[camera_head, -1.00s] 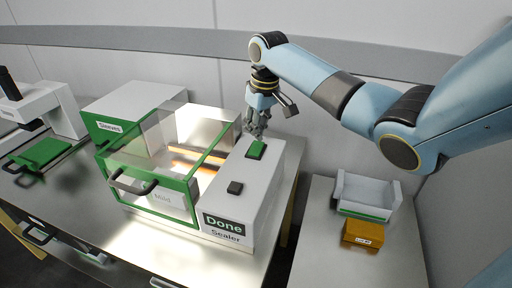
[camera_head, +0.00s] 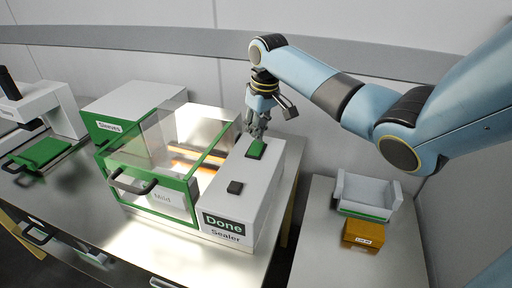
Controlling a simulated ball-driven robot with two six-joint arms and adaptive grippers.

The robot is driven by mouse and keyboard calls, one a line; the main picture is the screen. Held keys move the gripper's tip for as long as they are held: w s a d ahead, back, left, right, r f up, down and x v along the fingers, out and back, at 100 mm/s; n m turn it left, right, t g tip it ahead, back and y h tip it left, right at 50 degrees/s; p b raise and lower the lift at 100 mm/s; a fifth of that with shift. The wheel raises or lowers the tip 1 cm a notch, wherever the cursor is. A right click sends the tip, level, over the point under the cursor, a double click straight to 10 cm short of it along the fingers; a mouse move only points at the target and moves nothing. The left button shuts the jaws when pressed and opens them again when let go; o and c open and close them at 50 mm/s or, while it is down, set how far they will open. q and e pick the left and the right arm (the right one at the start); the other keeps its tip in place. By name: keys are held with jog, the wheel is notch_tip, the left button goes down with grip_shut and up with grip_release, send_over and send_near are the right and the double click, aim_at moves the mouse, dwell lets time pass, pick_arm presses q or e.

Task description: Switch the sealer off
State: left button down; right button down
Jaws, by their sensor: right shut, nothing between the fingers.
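The sealer (camera_head: 262,199) is a white box with a glass-sided chamber framed in green (camera_head: 192,191) on its left. Its front sign (camera_head: 223,224) reads "Done". Orange bars (camera_head: 190,160) glow inside the chamber, where a white block labelled "Mild" (camera_head: 163,198) sits. On the sealer's top are a green switch (camera_head: 256,150) at the back and a dark grey button (camera_head: 235,188) nearer the front. My right gripper (camera_head: 257,135) is shut and empty, pointing down at the back edge of the green switch. I cannot tell whether it touches it. My left gripper is not in view.
A white box labelled "Sleeves" (camera_head: 128,108) stands behind the chamber. A white machine with a green plate (camera_head: 42,152) is at far left. On the right table are a white tray (camera_head: 368,190) and an orange box (camera_head: 363,235). The table front there is clear.

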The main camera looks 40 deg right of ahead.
aim_at(258, 145)
jog(key=shift+s+f+b, duration=0.1)
jog(key=shift+f+b, duration=0.35)
jog(key=shift+f, duration=0.8)
dwell(0.4)
jog(key=shift+a, duration=0.1)
notch_tip(258, 145, up, 7)
jog(key=p, duration=0.8)
jog(key=shift+r, duration=0.1)
dwell(0.4)
